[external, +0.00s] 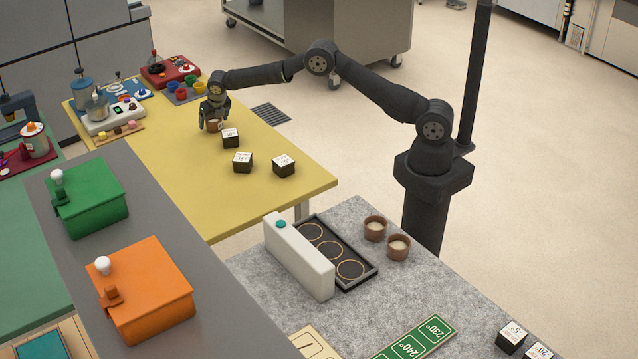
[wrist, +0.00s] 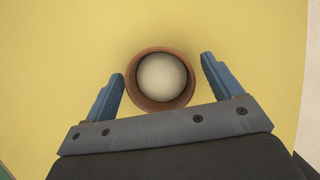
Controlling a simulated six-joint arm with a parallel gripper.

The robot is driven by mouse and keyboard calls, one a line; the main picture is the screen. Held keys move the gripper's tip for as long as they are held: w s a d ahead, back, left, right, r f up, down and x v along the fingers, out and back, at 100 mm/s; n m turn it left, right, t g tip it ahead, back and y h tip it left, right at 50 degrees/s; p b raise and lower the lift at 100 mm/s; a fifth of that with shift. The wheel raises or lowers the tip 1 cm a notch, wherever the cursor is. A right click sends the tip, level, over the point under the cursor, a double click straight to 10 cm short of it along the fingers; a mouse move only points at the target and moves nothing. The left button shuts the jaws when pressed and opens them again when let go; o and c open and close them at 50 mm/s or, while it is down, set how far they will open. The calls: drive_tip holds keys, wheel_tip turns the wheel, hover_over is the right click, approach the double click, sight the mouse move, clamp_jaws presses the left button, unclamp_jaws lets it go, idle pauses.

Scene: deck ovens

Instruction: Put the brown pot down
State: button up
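The brown pot (external: 214,127) is at the yellow table, below my gripper (external: 214,116). In the wrist view, the brown pot (wrist: 133,92) is upright with a pale round filling, seen from above. My gripper (wrist: 162,67) is open, with one blue finger on each side of the pot. A gap shows between each finger and the pot's wall. The pot appears to stand on the yellow tabletop; its underside is hidden.
Dark cubes with white printed tops (external: 231,138) stand close to the pot on the yellow table (external: 190,170). Small coloured cups (external: 182,94) are behind. Two more brown pots (external: 398,247) stand on the grey counter beside a black tray with rings (external: 367,273).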

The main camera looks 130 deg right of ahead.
sight(213, 118)
drive_tip(key=shift+r, duration=0.3)
drive_tip(key=v, duration=1.1)
drive_tip(key=shift+a+r, duration=0.25)
drive_tip(key=shift+r, duration=0.1)
drive_tip(key=shift+f, duration=0.1)
drive_tip(key=x, duration=1.2)
drive_tip(key=shift+d+f, duration=0.1)
drive_tip(key=shift+f, duration=0.05)
wheel_tip(213, 118, up, 3)
drive_tip(key=shift+f, duration=0.1)
drive_tip(key=shift+r, duration=0.75)
